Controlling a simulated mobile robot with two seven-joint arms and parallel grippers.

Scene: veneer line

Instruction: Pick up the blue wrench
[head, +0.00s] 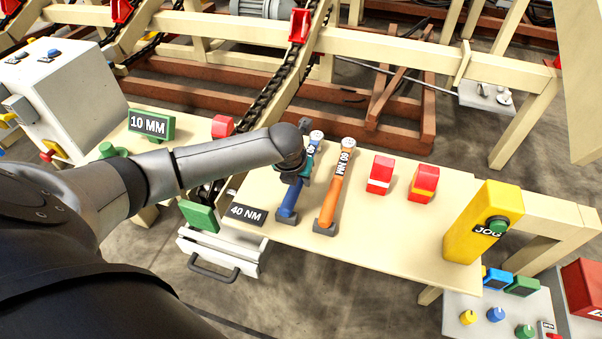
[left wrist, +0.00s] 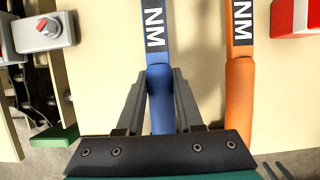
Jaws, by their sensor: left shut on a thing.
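The blue wrench (head: 289,203) lies on the pale wooden table, its lower end at a small grey block and a black "40 NM" label plate (head: 247,214) beside it. My left gripper (head: 294,178) is over its middle and hides part of it. In the left wrist view, my left gripper's fingers (left wrist: 161,78) are shut on the handle of the blue wrench (left wrist: 159,105), one on each side. White "NM" lettering on black shows on its shaft. My right gripper is not in view.
An orange wrench (head: 331,196) marked "60 NM" lies close to the right, parallel. Red blocks (head: 380,174) and a yellow "JOG" post (head: 482,225) stand farther right. A green plate (head: 199,216) and a drawer (head: 215,250) are to the left. The table's front middle is clear.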

